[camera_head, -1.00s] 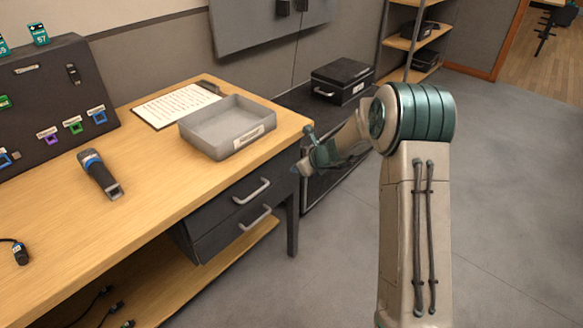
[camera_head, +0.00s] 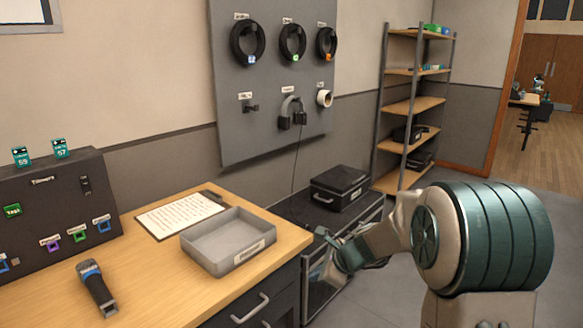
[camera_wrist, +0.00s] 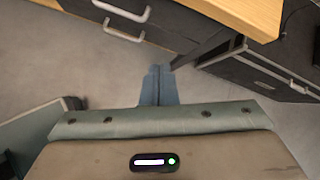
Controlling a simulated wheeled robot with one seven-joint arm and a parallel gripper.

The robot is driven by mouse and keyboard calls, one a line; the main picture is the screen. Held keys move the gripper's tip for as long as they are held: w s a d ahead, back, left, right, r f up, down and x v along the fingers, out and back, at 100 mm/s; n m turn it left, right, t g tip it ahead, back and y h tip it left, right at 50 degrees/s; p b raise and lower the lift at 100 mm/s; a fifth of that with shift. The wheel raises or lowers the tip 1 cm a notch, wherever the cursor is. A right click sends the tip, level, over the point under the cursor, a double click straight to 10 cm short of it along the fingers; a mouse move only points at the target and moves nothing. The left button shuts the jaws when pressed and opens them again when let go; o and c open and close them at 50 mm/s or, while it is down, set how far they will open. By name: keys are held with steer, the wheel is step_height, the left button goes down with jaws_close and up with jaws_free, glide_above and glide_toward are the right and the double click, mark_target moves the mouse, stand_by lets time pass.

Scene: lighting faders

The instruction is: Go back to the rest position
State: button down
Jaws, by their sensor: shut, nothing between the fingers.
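My gripper shows in the wrist view (camera_wrist: 159,86), with its two blue-grey fingers together and nothing between them. It hangs over the grey floor, beside the table's dark drawers (camera_wrist: 118,22). In the head view my arm is folded at the right, and its forearm points left toward the right end of the wooden table (camera_head: 160,262). The gripper's fingertips are hard to make out there. My gripper is apart from the table and touches nothing that I can see.
On the table are a grey tray (camera_head: 200,258), a clipboard (camera_head: 180,214), a handheld scanner (camera_head: 97,287) and a dark panel (camera_head: 60,205) with sliders. A black case (camera_head: 340,187) sits on a low cabinet behind. Shelves (camera_head: 408,105) stand at the back; open floor lies right.

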steer(key=s+d+r+n+h+p, duration=0.2)
steer(key=s+r+n+p, duration=0.1)
steer(key=s+r+n, duration=0.2)
steer(key=s+d+r+n+g+h+p, duration=0.1)
steer(key=s+d+r+n+h+p, duration=0.1)
steer(key=s+r+n, duration=0.4)
steer(key=s+d+r+n+g+h+p, duration=0.1)
steer(key=s+d+r+n+p, duration=0.3)
steer(key=s+n, duration=0.5)
steer(key=s+r+h, duration=0.1)
steer(key=s, duration=0.7)
steer(key=shift+r+n, duration=0.3)
steer(key=shift+n, duration=0.1)
